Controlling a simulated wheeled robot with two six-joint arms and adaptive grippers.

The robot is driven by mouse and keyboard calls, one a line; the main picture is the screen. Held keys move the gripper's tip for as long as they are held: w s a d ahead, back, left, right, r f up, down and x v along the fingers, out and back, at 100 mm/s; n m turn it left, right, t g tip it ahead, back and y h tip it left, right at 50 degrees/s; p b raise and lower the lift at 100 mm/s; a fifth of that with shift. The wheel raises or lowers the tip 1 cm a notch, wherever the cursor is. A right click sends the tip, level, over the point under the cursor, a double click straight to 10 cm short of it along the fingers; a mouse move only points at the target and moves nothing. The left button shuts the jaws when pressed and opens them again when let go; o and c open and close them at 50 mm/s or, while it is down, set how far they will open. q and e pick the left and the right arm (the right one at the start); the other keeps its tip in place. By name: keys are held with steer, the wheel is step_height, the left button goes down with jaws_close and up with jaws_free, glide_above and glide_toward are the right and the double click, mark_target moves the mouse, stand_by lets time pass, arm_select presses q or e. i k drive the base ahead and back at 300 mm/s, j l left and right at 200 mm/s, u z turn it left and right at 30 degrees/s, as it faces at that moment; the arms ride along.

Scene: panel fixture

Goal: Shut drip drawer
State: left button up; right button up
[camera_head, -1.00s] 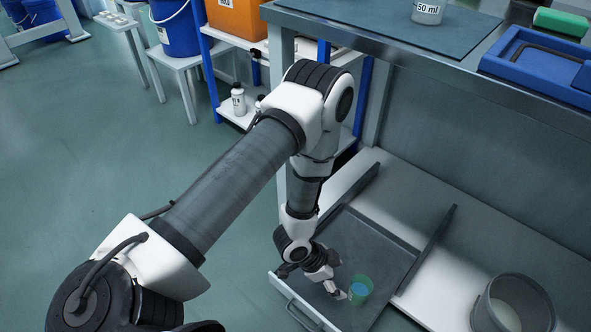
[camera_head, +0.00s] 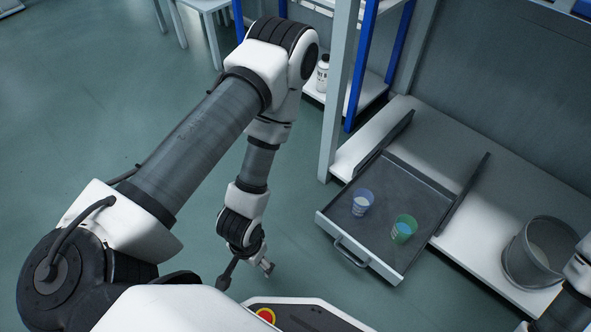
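The drip drawer (camera_head: 318,222) is a grey tray with a pale front and a bar handle (camera_head: 350,252). It is pulled out from the low shelf between two dark side rails. A blue cup (camera_head: 362,202) and a green cup (camera_head: 404,229) stand upright inside it. My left gripper (camera_head: 246,277) hangs in front and to the left of the drawer, clear of it and holding nothing visible. Its fingers are spread apart. Part of my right arm shows at the lower right edge; its gripper is out of the picture.
A grey bucket (camera_head: 537,252) stands on the low shelf (camera_head: 476,240) right of the drawer. An upright post (camera_head: 339,95) rises behind the drawer's left side. A white bottle (camera_head: 322,73) stands on a rack behind. The floor (camera_head: 300,275) before the drawer is clear.

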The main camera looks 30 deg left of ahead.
mark_target(398, 188)
steer(key=k+j+u, duration=0.1)
steer(key=k+z, duration=0.4)
steer(key=k, duration=0.45)
